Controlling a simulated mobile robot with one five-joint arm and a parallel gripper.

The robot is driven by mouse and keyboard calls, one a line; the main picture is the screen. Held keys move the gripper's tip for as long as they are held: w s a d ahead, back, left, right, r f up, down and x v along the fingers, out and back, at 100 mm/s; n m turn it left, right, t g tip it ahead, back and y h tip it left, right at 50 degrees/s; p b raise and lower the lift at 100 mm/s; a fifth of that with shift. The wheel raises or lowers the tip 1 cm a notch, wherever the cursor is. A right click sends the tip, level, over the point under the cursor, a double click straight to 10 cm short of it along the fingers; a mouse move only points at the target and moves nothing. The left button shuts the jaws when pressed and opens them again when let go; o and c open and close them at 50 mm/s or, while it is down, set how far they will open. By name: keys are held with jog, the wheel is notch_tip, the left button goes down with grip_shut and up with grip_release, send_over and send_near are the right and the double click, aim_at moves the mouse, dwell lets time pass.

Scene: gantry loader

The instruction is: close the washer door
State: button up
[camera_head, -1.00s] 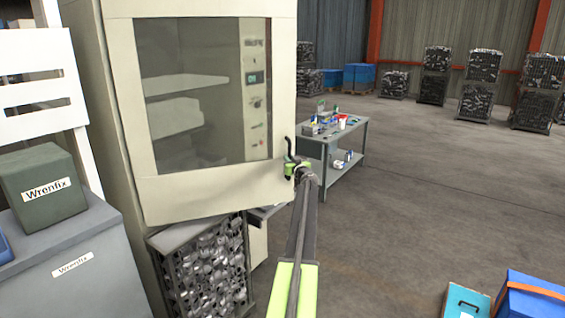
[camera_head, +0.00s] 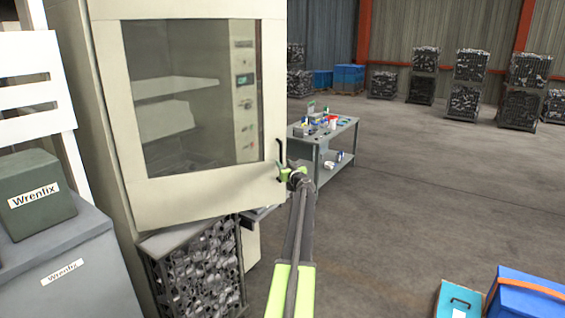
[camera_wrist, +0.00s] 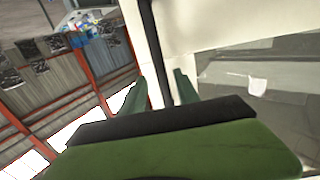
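The washer door (camera_head: 205,205) is a cream panel with a large window. It stands ajar, its lower edge jutting out at an angle from the washer body (camera_head: 85,110). A black upright bar handle (camera_head: 281,152) sits at the door's right edge. My gripper (camera_head: 284,172) is at the lower part of this handle. In the wrist view, the handle (camera_wrist: 153,45) runs between my two green fingers (camera_wrist: 160,92), with a gap showing beside it, so they look apart rather than clamped. The door's cream face (camera_wrist: 205,25) and window lie right of the handle there.
A crate of metal parts (camera_head: 195,270) stands below the door. A grey bin (camera_head: 70,270) with a green Wrenfix box (camera_head: 35,195) is at the left. A worktable (camera_head: 325,135) stands behind my gripper. Blue boxes (camera_head: 525,300) lie lower right. The floor right of my arm is open.

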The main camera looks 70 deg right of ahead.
jog(key=v, duration=1.2)
jog(key=shift+s+a, duration=0.2)
jog(key=shift+s, duration=0.2)
jog(key=shift+w, duration=0.1)
